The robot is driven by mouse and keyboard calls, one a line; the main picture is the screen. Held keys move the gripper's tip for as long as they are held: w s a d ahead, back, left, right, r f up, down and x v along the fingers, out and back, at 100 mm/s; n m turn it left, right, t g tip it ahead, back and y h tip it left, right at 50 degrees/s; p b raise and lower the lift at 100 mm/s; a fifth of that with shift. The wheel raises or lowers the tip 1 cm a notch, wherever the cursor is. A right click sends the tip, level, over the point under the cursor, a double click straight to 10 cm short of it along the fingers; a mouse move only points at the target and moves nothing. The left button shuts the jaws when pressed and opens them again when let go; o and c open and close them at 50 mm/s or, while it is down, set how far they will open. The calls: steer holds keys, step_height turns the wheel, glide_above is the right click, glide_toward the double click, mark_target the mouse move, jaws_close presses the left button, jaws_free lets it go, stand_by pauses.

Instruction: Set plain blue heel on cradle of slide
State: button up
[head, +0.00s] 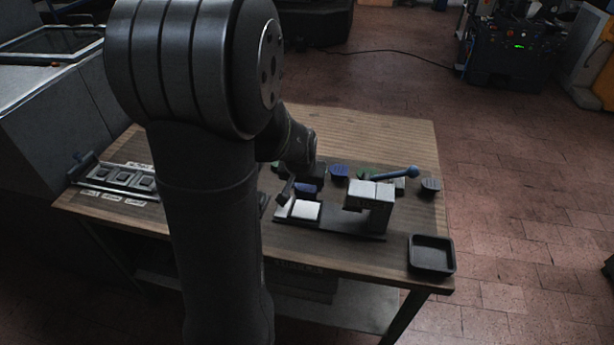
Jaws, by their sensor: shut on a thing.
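My gripper (298,189) is over the table behind the press's slide, partly hidden by my own arm. It is shut on a dark blue heel (306,188), held just above and behind the white cradle (305,210) of the slide. The cradle's visible top looks empty. I cannot make out whether the held heel is plain or marked. Another blue heel (339,171) stands farther back on the table. The press (369,205) stands right of the cradle, with its blue-handled lever (395,174) pointing right.
A green heel (365,173) and a dark heel (430,186) stand along the back. A black tray (431,256) sits at the front right corner. A rack with labelled square places (120,180) lies at the left. My arm blocks the table's middle left.

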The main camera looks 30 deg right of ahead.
steer(key=shift+f, duration=3.15)
steer(key=shift+f, duration=0.6)
steer(key=o, duration=1.2)
steer(key=shift+o, duration=0.2)
steer(key=v, duration=1.7)
steer(key=shift+r, duration=0.2)
steer(key=x, duration=1.6)
steer(key=shift+d+f, duration=0.1)
steer(key=shift+f, duration=0.2)
steer(key=shift+r, duration=0.1)
